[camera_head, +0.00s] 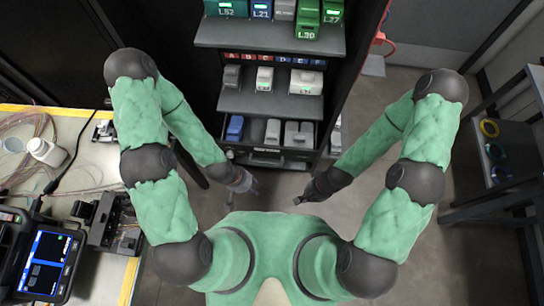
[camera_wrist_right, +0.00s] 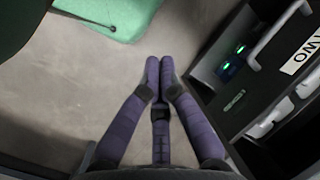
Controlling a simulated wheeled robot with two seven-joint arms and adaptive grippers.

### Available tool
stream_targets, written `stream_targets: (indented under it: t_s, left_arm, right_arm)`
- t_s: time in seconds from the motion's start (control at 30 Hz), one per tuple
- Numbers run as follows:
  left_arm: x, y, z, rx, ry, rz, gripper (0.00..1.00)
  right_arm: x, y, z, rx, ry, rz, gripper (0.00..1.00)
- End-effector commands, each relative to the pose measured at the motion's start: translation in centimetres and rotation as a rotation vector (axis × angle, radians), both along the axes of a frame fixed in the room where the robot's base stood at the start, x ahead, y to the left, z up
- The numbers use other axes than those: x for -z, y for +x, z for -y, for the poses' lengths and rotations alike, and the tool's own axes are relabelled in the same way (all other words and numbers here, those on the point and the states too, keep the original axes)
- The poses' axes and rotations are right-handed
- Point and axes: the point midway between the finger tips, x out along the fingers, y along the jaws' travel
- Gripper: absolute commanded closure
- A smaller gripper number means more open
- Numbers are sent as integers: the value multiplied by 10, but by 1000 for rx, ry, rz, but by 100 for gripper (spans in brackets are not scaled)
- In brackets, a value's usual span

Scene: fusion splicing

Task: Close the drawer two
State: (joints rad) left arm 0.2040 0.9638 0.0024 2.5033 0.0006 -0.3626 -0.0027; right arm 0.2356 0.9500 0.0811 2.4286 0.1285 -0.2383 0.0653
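Drawer two (camera_wrist_right: 299,52) shows at the right of the right wrist view, with a white "TWO" label and a grey bar handle (camera_wrist_right: 281,30). In the head view a black drawer (camera_head: 268,154) low in the rack stands out, with blue and grey modules showing inside; its label is too small to read there. My left gripper (camera_head: 243,194) is empty in front of the rack's lower left, its fingers apart. My right gripper (camera_head: 299,200) is at the lower right, clear of the drawer. In the right wrist view its purple fingertips (camera_wrist_right: 160,65) meet with nothing between them.
Shelves (camera_head: 270,102) with modules rise above the drawer. A workbench (camera_head: 95,265) with a splicer (camera_head: 45,262), bottle (camera_head: 46,152) and fibres is at left. A rack with coloured rings (camera_head: 490,128) is at right. The floor between my grippers is clear.

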Motion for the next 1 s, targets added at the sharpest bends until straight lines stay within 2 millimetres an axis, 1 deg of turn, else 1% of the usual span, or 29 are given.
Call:
stream_targets:
  t_s: [0.03, 0.2, 0.27, 0.37, 0.47, 0.5, 0.57, 0.6, 0.67, 0.7, 0.77, 0.8, 0.87, 0.9, 0.97, 1.0]
  left_arm:
    - [4, 0, 0, 1, 0, 0, 60]
    - [12, 0, 0, 2, 0, 1, 60]
    - [16, 0, 0, 1, 0, 0, 60]
    - [23, 0, 0, 1, 0, 0, 60]
    - [32, 0, 0, 1, 0, 0, 60]
    - [36, 0, 0, 1, 0, 0, 60]
    - [43, 0, 1, 1, 0, 0, 60]
    - [48, 0, 0, 1, 0, 0, 60]
    - [55, 0, 1, 1, 0, 0, 60]
    - [59, 0, 1, 1, 0, 0, 60]
    - [66, 0, 1, 1, 0, 0, 60]
    - [70, 0, 1, 1, 0, 0, 60]
    - [76, 0, 1, 1, 0, 0, 60]
    - [80, 0, 1, 1, 0, 0, 60]
    - [86, 0, 1, 1, 0, 0, 60]
    - [89, 0, 1, 1, 0, 0, 60]
  right_arm:
    - [6, -5, 1, 38, -1, -39, 100]
    - [21, -28, -1, 208, 6, -220, 100]
    - [26, -39, -4, 282, 13, -302, 100]
    - [33, -58, -14, 426, 32, -464, 100]
    - [39, -79, -33, 613, 71, -677, 100]
    - [40, -86, -44, 705, 96, -783, 100]
    - [39, -93, -63, 856, 143, -954, 100]
    - [38, -93, -76, 955, 182, -1069, 100]
    - [36, -87, -95, 1104, 249, -1238, 100]
    - [34, -80, -106, 1200, 303, -1349, 100]
    - [33, -63, -119, 1341, 393, -1509, 100]
    - [33, -50, -124, 1430, 463, -1613, 100]
    - [36, -27, -128, 1558, 579, -1760, 100]
    - [39, -11, -127, 1635, 664, -1850, 100]
    - [44, 11, -122, 1734, 795, -1968, 100]
    - [48, 25, -116, 1788, 882, -2033, 100]
